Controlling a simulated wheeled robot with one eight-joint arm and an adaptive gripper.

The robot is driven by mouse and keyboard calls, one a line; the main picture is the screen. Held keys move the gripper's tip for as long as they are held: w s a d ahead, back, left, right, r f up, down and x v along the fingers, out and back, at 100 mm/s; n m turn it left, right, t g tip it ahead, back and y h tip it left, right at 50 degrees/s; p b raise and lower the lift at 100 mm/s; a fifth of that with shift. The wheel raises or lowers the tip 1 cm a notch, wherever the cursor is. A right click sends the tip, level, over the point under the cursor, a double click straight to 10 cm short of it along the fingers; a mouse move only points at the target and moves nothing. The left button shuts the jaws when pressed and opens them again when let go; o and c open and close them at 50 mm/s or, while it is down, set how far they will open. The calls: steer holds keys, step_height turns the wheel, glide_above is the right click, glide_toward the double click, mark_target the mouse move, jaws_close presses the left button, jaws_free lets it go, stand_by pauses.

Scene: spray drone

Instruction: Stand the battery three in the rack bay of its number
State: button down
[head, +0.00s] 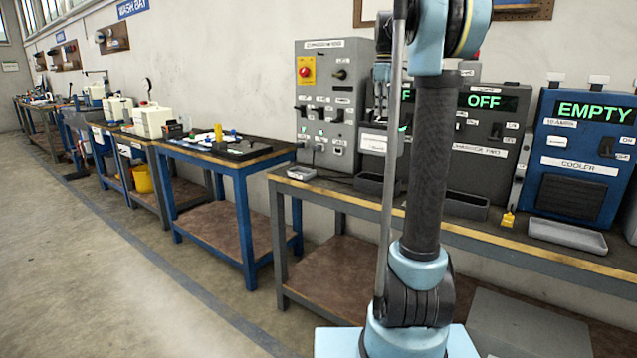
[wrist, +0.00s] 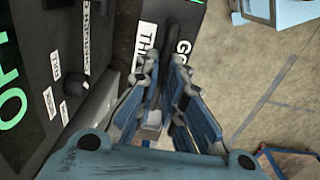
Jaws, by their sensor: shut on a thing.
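In the wrist view, my gripper (wrist: 168,68) has its fingers closed around a slim dark part, probably a handle, of a dark block (wrist: 200,30). The numbered rack bays cannot be made out in either view.
A charger showing OFF (head: 485,102) and a blue cooler showing EMPTY (head: 580,150) stand on the bench (head: 500,231). A grey switch panel (head: 331,105) stands to the left. Small trays (head: 567,235) line the front edge. The floor at left (head: 110,270) is clear.

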steer(key=shift+r, duration=2.75)
steer(key=shift+s, duration=0.15)
